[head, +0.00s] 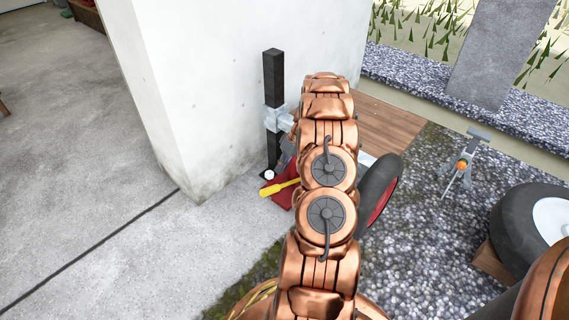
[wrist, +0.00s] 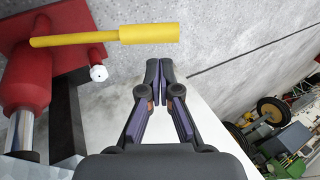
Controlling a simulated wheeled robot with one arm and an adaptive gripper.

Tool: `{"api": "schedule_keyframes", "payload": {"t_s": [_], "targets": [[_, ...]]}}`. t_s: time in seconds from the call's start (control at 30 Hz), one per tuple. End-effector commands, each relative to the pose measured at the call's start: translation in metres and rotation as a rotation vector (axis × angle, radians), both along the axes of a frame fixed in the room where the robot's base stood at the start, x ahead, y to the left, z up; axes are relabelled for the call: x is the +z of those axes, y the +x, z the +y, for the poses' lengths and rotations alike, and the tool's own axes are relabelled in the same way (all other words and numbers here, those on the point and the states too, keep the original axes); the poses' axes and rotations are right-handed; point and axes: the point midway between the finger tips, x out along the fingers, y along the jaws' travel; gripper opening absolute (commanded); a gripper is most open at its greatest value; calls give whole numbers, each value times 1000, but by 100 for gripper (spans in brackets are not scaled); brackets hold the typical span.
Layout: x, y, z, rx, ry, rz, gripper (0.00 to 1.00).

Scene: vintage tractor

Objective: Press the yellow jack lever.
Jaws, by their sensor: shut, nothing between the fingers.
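The yellow jack lever (head: 279,187) sticks out to the left from a red jack (head: 284,196) on the floor by the wall corner. In the wrist view the lever (wrist: 130,36) lies across the upper left, joined to the red jack body (wrist: 25,80). My gripper (wrist: 158,64) is shut and empty, its fingertips just below the lever's right half in that picture. I cannot tell how far apart they are in depth, and no contact is clear. In the head view my arm hides the gripper and part of the jack.
A black post (head: 273,90) stands by the white wall (head: 190,90), close to the jack. A dark wheel (head: 378,192) with a red rim is right of my arm. A grey stand (head: 465,160) and a tyre (head: 518,225) are farther right.

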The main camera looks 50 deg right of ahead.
Motion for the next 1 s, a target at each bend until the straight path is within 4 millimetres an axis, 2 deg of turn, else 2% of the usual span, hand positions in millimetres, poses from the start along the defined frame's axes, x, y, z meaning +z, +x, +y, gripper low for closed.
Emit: {"api": "schedule_keyframes", "payload": {"t_s": [0.03, 0.1, 0.4, 0.6, 1.0], "targets": [[-12, 1, 5, 1, 2, 2, 0], [-23, 3, 9, 1, 2, 2, 0], [-61, 12, 28, 1, 1, 2, 0], [-69, 15, 33, 1, 1, 1, 0], [-69, 16, 33, -1, -1, 1, 0]]}}
